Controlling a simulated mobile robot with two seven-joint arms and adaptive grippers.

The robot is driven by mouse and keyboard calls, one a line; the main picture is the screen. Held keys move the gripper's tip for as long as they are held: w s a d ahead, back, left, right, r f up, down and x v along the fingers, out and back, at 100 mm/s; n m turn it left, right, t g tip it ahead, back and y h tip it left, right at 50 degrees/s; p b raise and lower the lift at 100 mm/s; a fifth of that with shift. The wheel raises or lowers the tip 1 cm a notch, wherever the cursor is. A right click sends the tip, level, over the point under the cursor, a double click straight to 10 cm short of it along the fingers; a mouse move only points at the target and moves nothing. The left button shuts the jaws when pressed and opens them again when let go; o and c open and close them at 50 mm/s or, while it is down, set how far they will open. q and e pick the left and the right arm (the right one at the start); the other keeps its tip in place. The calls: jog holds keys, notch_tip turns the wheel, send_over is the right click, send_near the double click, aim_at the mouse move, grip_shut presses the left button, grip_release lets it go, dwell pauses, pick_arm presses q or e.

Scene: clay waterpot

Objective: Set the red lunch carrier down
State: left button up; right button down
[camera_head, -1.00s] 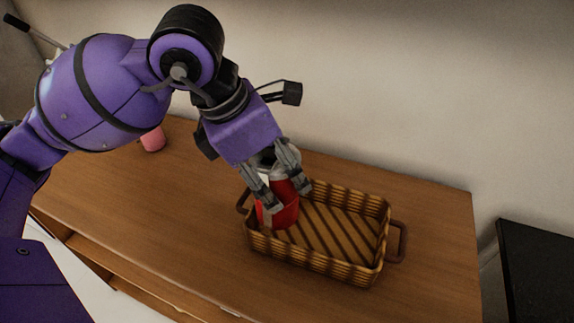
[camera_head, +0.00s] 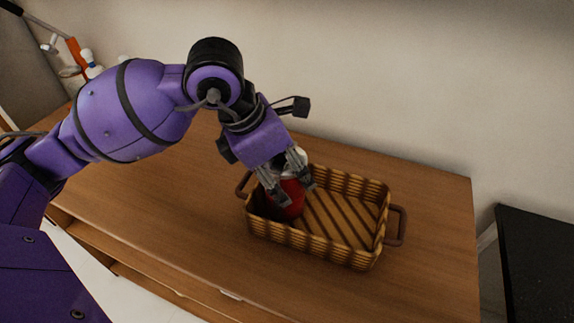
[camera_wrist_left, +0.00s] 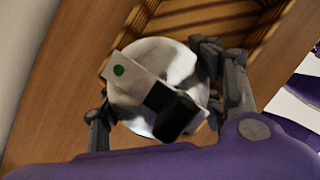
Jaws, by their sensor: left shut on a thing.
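The red lunch carrier (camera_head: 291,203) is inside the left end of the woven basket (camera_head: 312,250), partly hidden by my fingers and the basket's front wall. My left gripper (camera_head: 288,192) is shut on it from above, a finger on each side. In the left wrist view, its round silvery top (camera_wrist_left: 158,72) lies between the fingers of my left gripper (camera_wrist_left: 165,100), with a light strip and a dark part across it. I cannot tell whether its base touches the basket floor. My right gripper is not in view.
The basket stands on a wooden cabinet top (camera_head: 150,220), with brown handles at both ends. The right part of the basket is empty. White bottles (camera_head: 92,66) stand at the back left. A black surface (camera_head: 540,265) is at the far right.

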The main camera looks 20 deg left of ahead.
pick_arm(q)
jog(key=o, duration=1.7)
jog(key=shift+f, duration=0.1)
jog(key=shift+a+r, duration=0.15)
jog(key=shift+r, duration=0.35)
jog(key=v, duration=1.1)
jog(key=shift+s+p, duration=0.2)
jog(key=shift+p, duration=0.1)
jog(key=shift+r, duration=0.1)
